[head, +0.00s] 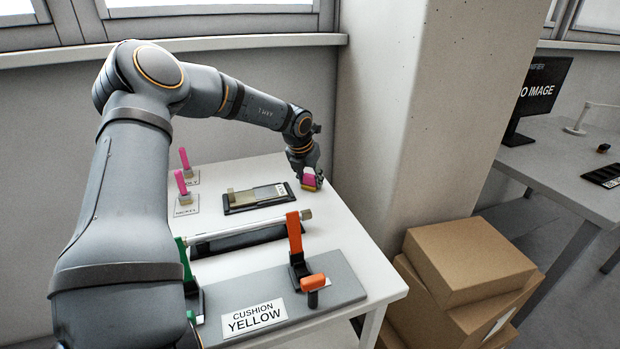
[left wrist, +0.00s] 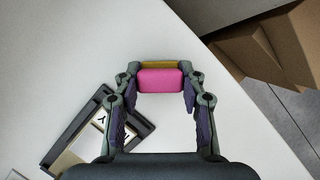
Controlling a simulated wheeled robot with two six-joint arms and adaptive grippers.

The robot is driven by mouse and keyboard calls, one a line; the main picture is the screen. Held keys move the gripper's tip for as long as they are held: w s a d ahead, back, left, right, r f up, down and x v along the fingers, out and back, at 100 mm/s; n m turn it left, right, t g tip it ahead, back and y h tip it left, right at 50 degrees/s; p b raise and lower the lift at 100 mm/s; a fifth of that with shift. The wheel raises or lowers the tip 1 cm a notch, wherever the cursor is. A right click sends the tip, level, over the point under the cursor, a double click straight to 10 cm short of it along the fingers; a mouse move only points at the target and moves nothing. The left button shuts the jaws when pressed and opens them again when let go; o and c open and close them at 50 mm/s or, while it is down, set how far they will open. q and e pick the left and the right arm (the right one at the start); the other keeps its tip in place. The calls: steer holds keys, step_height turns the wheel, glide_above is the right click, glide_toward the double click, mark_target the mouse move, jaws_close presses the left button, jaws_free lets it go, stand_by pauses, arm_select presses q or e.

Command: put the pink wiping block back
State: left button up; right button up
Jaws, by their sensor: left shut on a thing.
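The pink wiping block (head: 312,178) has a pink body with a yellow layer on one side. My left gripper (head: 306,172) is shut on it over the far right part of the white table. In the left wrist view the pink block (left wrist: 160,80) sits between the two fingertips, its yellow layer on the far side. I cannot tell whether the block touches the table. A dark tray (head: 230,209) with a metal-coloured piece and a white label lies just left of the gripper. The tray (left wrist: 139,124) also shows at lower left in the wrist view. My right gripper is out of view.
Two pink-handled items (head: 182,184) stand at the table's back left. A metal rod (head: 246,227) lies mid-table. In front is a grey block labelled CUSHION YELLOW (head: 340,286) with an orange clamp (head: 295,232). A pillar (head: 390,110) and cardboard boxes (head: 465,260) stand to the right.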

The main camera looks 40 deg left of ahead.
arm_select(q)
steer(key=shift+s, duration=0.1)
steer(key=o, duration=1.1)
